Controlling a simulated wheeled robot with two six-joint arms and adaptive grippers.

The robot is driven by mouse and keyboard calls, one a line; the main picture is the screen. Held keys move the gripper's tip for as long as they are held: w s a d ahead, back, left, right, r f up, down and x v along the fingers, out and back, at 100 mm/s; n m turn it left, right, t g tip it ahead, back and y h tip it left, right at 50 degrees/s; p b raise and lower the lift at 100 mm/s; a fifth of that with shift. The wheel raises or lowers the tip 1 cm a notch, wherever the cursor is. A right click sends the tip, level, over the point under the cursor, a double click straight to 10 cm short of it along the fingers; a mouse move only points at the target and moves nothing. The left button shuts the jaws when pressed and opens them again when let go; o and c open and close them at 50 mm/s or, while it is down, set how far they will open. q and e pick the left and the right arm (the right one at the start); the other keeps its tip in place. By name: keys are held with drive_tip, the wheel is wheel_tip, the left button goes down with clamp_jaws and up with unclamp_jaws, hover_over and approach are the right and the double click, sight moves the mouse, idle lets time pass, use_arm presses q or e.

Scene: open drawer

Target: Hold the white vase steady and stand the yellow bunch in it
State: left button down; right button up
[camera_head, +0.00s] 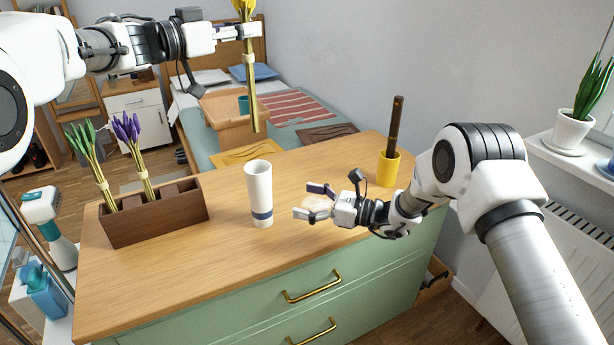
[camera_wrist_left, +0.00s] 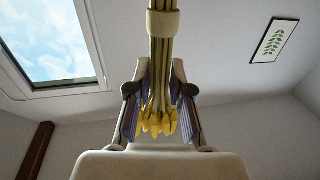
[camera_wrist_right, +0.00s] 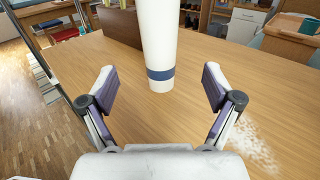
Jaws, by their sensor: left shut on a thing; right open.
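The white vase (camera_head: 259,189) stands upright on the wooden top, with a blue-grey band near its base. It also shows in the right wrist view (camera_wrist_right: 158,45), ahead of the open fingers. My right gripper (camera_head: 308,201) is open and empty, low above the top, to the right of the vase and apart from it. My left gripper (camera_head: 250,32) is shut on the yellow bunch (camera_head: 250,80) and holds it upright, high above and behind the vase. The left wrist view shows the bunch's stems and yellow heads (camera_wrist_left: 157,122) between the fingers.
A brown wooden box (camera_head: 155,221) with green and purple bunches stands at the left of the top. A yellow cup (camera_head: 387,170) with a dark brown stick stands at the right. The top around the vase is clear. A bed (camera_head: 290,107) lies behind.

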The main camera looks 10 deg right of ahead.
sight(271, 193)
drive_tip(key=x, duration=1.2)
drive_tip(key=shift+s, duration=0.1)
drive_tip(key=c, duration=1.5)
